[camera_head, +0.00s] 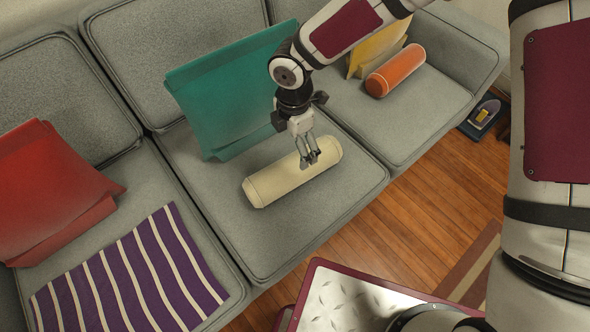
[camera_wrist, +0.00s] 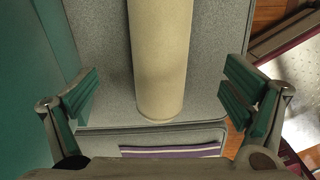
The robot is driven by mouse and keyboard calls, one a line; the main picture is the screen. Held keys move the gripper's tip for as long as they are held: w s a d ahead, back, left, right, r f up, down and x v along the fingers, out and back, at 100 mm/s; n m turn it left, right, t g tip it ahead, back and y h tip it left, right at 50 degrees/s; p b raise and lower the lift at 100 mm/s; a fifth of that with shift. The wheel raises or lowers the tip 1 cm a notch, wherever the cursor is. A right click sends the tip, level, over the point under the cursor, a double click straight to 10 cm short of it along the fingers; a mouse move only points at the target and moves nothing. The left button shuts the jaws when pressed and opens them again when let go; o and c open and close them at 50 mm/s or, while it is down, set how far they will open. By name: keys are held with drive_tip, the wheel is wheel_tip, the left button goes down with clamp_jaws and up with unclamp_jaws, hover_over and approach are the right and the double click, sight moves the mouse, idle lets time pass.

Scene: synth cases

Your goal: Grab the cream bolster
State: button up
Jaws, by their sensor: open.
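The cream bolster (camera_head: 280,183) lies on the middle seat cushion of the grey sofa, in front of a teal cushion (camera_head: 225,92). My gripper (camera_head: 309,160) is over the right half of the bolster, pointing down, and hides a little of it. In the wrist view the bolster (camera_wrist: 162,60) runs from the top edge down to the centre, between my open fingers (camera_wrist: 160,97). A gap shows between each finger and the bolster.
The teal cushion stands close on the left in the wrist view (camera_wrist: 25,80). A red cushion (camera_head: 50,190), a purple striped cloth (camera_head: 130,275), an orange bolster (camera_head: 396,70) and a yellow cushion (camera_head: 378,45) are on the sofa.

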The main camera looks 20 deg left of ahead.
sight(294, 171)
wheel_tip(294, 171, down, 14)
drive_tip(key=b, duration=0.5)
drive_tip(key=shift+r, duration=0.25)
drive_tip(key=c, duration=1.5)
